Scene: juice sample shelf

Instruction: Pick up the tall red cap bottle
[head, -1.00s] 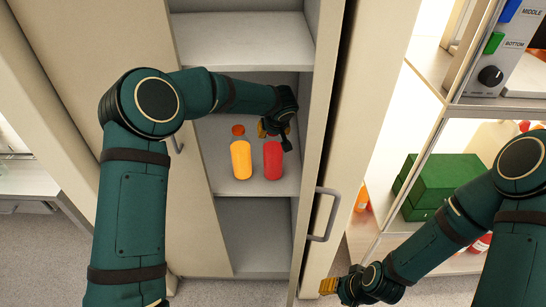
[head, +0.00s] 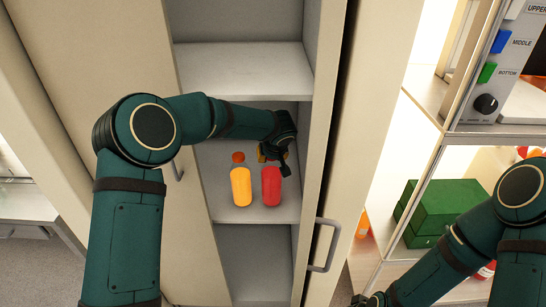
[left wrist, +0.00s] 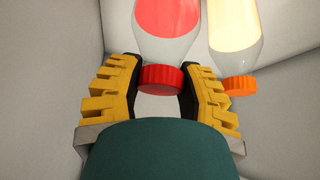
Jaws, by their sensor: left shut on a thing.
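The red bottle with a red cap (head: 271,186) stands upright on the middle shelf of the cabinet, to the right of a yellow bottle with an orange cap (head: 241,187). The red body (left wrist: 167,18) extends past the fingertips. In the head view the red cap is hidden by my gripper.
The cabinet shelf (head: 214,206) has side walls close to my left arm. An open door with a handle (head: 325,245) stands on the right. The yellow bottle's orange cap (left wrist: 239,87) is just beside my right-hand finger. Green boxes (head: 442,205) sit on a rack at right.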

